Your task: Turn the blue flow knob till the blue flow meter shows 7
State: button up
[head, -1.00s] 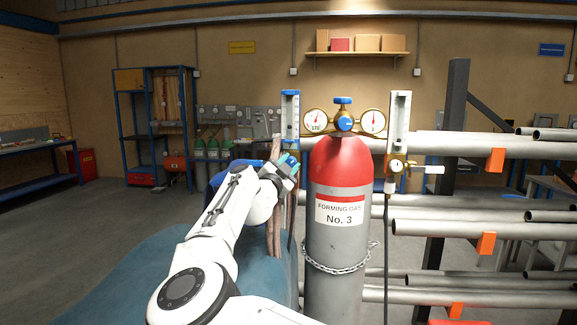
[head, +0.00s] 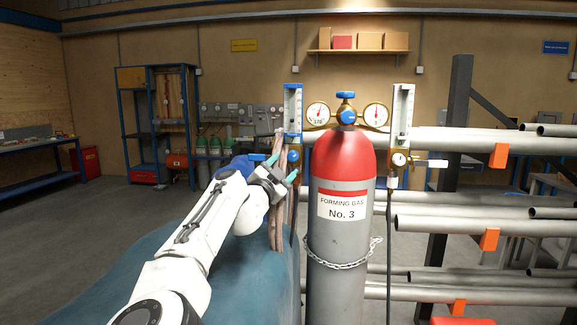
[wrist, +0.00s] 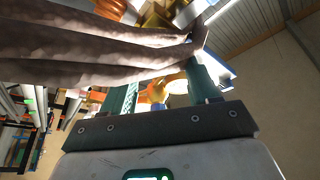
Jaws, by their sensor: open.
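The blue flow meter (head: 292,108) is an upright tube with a blue frame, left of the red-topped cylinder; its reading is too small to tell. The blue flow knob (head: 293,156) is a small round knob below it. My gripper (head: 283,168) is open, its teal fingertips just below and left of the knob in the head view. In the wrist view my gripper (wrist: 165,92) has a brass fitting and a blue round part, likely the knob (wrist: 158,105), showing between its fingers. I see no grip on the knob; contact cannot be told.
The forming gas cylinder (head: 342,215) stands close right of my gripper, held by a chain (head: 338,264). Brownish hoses (head: 277,215) hang beside the gripper and cross the wrist view (wrist: 80,45). A white flow meter (head: 402,115) with a white knob (head: 399,159) stands farther right.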

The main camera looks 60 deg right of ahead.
jog(key=b+v, duration=0.1)
jog(key=v, duration=0.4)
dwell(0.7)
